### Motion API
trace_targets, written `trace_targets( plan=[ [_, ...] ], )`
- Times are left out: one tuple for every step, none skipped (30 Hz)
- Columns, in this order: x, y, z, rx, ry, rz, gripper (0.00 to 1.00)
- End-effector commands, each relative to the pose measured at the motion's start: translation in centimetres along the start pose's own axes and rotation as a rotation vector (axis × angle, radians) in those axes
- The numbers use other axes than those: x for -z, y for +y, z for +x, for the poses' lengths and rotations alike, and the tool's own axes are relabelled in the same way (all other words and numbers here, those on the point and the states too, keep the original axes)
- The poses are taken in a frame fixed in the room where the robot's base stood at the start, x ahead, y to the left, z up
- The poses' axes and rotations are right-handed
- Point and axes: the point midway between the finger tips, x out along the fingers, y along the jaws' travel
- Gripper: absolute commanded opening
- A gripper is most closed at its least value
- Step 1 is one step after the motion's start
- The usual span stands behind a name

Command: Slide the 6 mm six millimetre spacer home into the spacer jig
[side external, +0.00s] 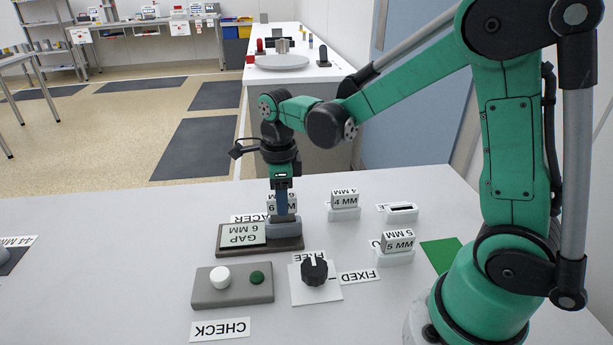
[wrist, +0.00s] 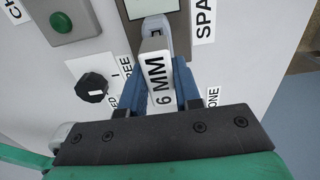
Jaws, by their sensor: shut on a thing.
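The 6 mm spacer (wrist: 156,78) is a white block marked "6 MM", and it also shows in the side view (side external: 271,206). My gripper (side external: 281,199) is shut on it, with a blue finger on either side in the wrist view (wrist: 157,85). The spacer jig is a dark base (side external: 230,250) with a grey holder (side external: 284,229) and a plate reading "GAP 6 MM". The spacer stands upright at the grey holder, its far end at the holder in the wrist view. How deep it sits is hidden by the fingers and the holder.
A 4 mm spacer (side external: 344,199) and a 5 mm spacer (side external: 398,241) stand in white holders to the right, near an empty holder (side external: 402,212). In front are a black knob (side external: 314,271) and a grey box (side external: 232,288) with white and green buttons.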

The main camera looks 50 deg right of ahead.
Motion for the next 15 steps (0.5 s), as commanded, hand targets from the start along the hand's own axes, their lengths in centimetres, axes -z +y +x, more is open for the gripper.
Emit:
trace_targets(
  plan=[
    [0.0, 0.0, 0.1, 0.0, 0.0, 0.0, 0.0],
    [0.0, 0.0, 0.2, 0.0, 0.0, 0.0, 0.0],
    [0.0, 0.0, 0.3, 0.0, 0.0, 0.0, 0.0],
    [0.0, 0.0, 0.4, 0.0, 0.0, 0.0, 0.0],
    [0.0, 0.0, 0.5, 0.0, 0.0, 0.0, 0.0],
    [0.0, 0.0, 0.6, 0.0, 0.0, 0.0, 0.0],
    [0.0, 0.0, 0.6, 0.0, 0.0, 0.0, 0.0],
    [0.0, 0.0, 0.7, 0.0, 0.0, 0.0, 0.0],
    [0.0, 0.0, 0.8, 0.0, 0.0, 0.0, 0.0],
    [0.0, 0.0, 0.9, 0.0, 0.0, 0.0, 0.0],
    [0.0, 0.0, 1.0, 0.0, 0.0, 0.0, 0.0],
    [0.0, 0.0, 1.1, 0.0, 0.0, 0.0, 0.0],
    [0.0, 0.0, 1.1, 0.0, 0.0, 0.0, 0.0],
    [0.0, 0.0, 1.2, 0.0, 0.0, 0.0, 0.0],
    [0.0, 0.0, 1.3, 0.0, 0.0, 0.0, 0.0]
  ],
)
